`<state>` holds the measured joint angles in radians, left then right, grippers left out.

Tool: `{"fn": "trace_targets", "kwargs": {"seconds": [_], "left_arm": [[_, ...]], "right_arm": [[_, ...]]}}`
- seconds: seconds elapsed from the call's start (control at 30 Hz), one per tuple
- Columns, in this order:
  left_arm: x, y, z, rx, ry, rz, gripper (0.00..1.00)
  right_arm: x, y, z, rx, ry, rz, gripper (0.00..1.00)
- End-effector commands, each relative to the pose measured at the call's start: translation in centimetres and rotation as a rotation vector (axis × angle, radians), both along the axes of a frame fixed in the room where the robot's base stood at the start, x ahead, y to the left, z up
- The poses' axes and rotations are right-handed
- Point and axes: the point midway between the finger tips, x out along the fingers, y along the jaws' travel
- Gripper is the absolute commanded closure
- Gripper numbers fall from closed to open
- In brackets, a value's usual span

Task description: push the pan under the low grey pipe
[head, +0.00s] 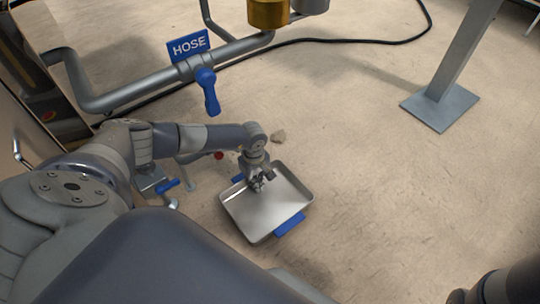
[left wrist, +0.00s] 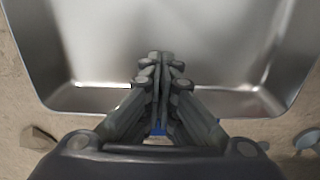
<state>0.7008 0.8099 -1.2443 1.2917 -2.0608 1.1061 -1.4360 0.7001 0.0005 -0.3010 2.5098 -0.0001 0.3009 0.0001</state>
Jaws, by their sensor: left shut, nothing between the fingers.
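The pan (head: 246,216) is a shallow silver rectangular tray with blue handles on two opposite sides, lying on the floor in the middle of the head view. My left gripper (head: 258,187) is shut and empty, pointing down over the pan's far part. In the left wrist view the shut fingers (left wrist: 160,62) reach over one rim into the pan (left wrist: 220,40), with a blue handle partly hidden beneath them. I cannot tell whether the fingertips touch the pan. The low grey pipe (head: 135,92) runs at upper left, beyond my left arm and apart from the pan.
A blue HOSE sign (head: 188,46) and blue valve lever (head: 208,92) are on the pipe. A brass cylinder (head: 268,12) stands at the top. A grey post with a base plate (head: 440,108) is at right. A black hose (head: 345,40) crosses behind. Floor right of the pan is clear.

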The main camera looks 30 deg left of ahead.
Motion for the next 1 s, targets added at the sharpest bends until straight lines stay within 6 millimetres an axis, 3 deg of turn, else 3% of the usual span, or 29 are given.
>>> {"fn": "trace_targets", "kwargs": {"seconds": [0.1,0.57,1.0], "left_arm": [[0.0,1.4,0.1,0.001,-0.003,0.001,1.00],[0.1,1.4,0.5,-0.001,-0.003,-0.001,1.00],[0.1,1.6,6.5,0.000,-0.004,0.001,1.00]], "right_arm": [[0.3,0.0,-0.1,-0.002,0.006,-0.004,0.60],[0.7,0.1,0.0,0.000,0.015,0.000,0.60],[0.5,0.1,0.0,-0.001,0.011,-0.003,0.60]]}}
